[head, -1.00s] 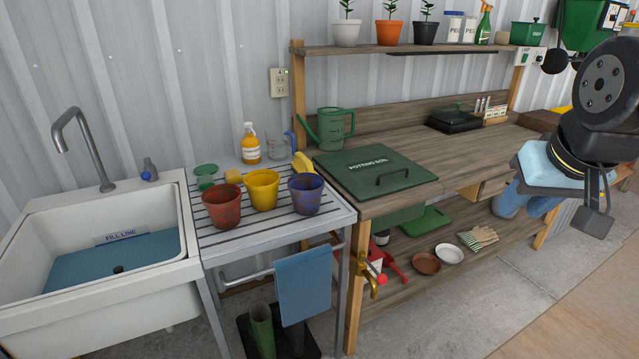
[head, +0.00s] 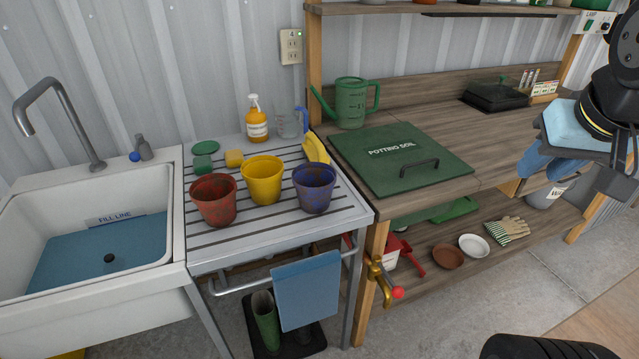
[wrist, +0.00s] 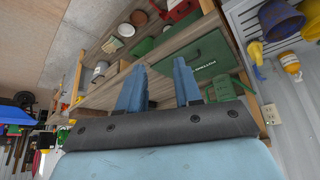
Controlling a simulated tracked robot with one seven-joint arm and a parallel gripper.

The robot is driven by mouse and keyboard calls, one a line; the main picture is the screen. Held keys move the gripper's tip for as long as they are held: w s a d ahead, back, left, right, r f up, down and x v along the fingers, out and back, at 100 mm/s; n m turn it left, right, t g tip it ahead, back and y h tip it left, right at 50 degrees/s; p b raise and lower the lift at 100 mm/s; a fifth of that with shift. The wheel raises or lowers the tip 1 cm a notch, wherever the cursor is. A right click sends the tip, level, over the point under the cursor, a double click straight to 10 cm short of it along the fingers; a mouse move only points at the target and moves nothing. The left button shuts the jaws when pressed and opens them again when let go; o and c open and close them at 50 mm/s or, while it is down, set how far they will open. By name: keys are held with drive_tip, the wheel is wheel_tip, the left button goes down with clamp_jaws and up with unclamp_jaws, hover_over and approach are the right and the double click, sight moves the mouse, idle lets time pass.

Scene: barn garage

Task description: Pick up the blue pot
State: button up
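The blue pot (head: 315,188) stands upright on the slatted metal rack (head: 215,251), at the right end of a row of three pots. It has brownish smudges. The yellow pot (head: 262,181) is in the middle and the red pot (head: 214,200) is on the left. In the wrist view the blue pot (wrist: 281,19) shows at the upper right, tilted by the camera angle. My gripper (wrist: 158,85) is open, with two blue fingers apart and nothing between them. In the head view my arm is at the right edge, well away from the pots.
A spray bottle (head: 257,120), a measuring jug (head: 289,122), sponges and a green scrubber stand behind the pots. A sink (head: 95,290) adjoins on the left. The bench with the potting soil lid (head: 400,158) and watering can (head: 350,103) is on the right.

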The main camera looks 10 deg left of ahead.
drive_tip(key=shift+a, duration=0.1)
drive_tip(key=n+t+h, duration=0.6)
drive_tip(key=n+t, duration=0.1)
drive_tip(key=n, duration=2.2)
approach(330, 183)
drive_tip(key=shift+x, duration=5.05)
drive_tip(key=shift+r, duration=0.15)
clamp_jaws()
